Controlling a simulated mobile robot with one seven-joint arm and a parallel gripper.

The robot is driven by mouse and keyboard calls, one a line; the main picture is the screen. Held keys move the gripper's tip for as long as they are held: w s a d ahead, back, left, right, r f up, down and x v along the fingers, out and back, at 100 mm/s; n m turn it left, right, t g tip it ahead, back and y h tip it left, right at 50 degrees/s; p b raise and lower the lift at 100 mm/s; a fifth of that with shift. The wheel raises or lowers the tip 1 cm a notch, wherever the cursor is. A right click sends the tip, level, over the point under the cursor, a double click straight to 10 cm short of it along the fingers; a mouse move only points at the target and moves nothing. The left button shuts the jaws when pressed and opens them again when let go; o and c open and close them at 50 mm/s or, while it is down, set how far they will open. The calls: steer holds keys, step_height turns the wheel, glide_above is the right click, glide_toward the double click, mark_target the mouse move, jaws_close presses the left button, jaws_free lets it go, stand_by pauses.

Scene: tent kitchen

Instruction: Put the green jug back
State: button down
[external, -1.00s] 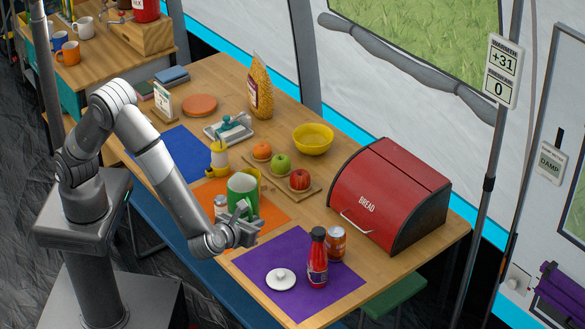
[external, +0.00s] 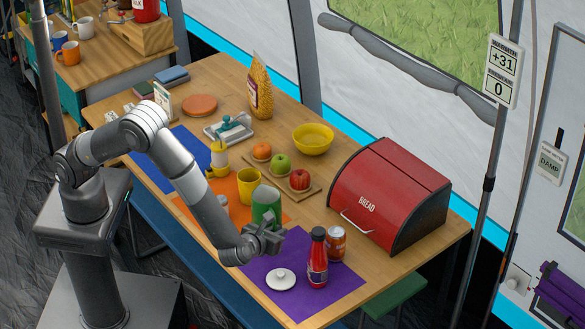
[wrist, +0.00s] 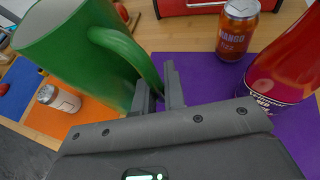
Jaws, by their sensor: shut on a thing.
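The green jug (external: 265,203) is in my gripper (external: 262,235), near the border of the orange mat (external: 226,194) and the purple mat (external: 340,284). In the wrist view the green jug (wrist: 85,50) leans to the left, and my gripper (wrist: 160,92) is shut on its handle. Whether its base touches the table is hard to tell.
A yellow mug (external: 249,184) is behind the jug. The red bread bin (external: 385,195) is to the right. A small white shaker (wrist: 58,97) stands on the orange mat.

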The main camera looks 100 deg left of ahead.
steer(key=shift+w+a+f, duration=0.25)
steer(key=shift+a+f, duration=0.1)
steer(key=shift+f, duration=0.55)
steer(key=shift+w+a+f, duration=0.25)
steer(key=shift+a+f, duration=0.15)
steer(key=shift+f, duration=0.55)
steer(key=shift+w+a+f, duration=0.25)
steer(key=shift+a+f, duration=0.1)
steer(key=shift+f, duration=0.55)
steer(key=c, duration=1.5)
jaws_free()
steer(key=shift+f, duration=0.1)
